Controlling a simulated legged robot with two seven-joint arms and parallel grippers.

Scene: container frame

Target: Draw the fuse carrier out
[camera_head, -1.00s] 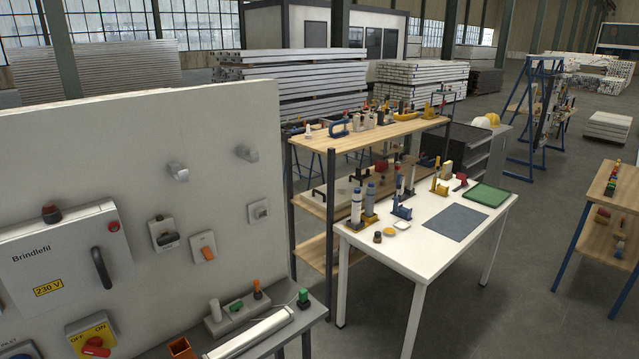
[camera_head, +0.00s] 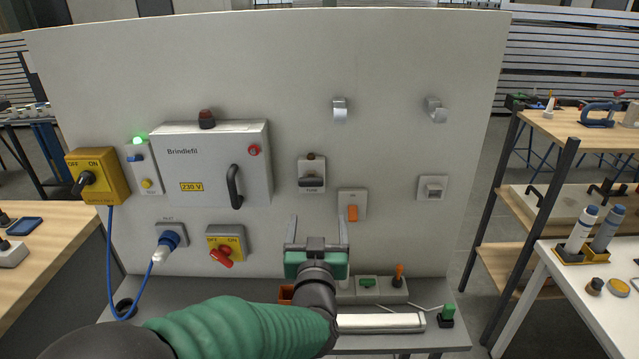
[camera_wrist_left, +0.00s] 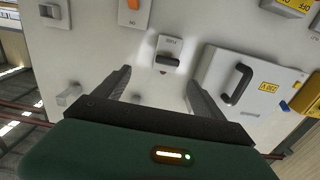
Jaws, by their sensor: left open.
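The fuse carrier (camera_head: 311,182) looks to be the dark grip on a small pale holder on the upright grey panel, right of the Brindlefil box; its label is too small to read surely. It sits in its holder. In the left wrist view, which is upside down, the dark grip (camera_wrist_left: 168,62) shows beyond the fingers. My left gripper (camera_head: 317,222) is open and empty, below the holder in the head view and apart from it. In the wrist view the fingers (camera_wrist_left: 158,80) point towards the panel. My right gripper is not in view.
The Brindlefil box (camera_head: 210,165) with its black handle stands out left of the holder. An orange switch (camera_head: 352,213) is at lower right. Two grey hooks (camera_head: 340,110) stick out above. A shelf (camera_head: 240,310) below the panel carries parts. A blue cable (camera_head: 109,265) hangs at left.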

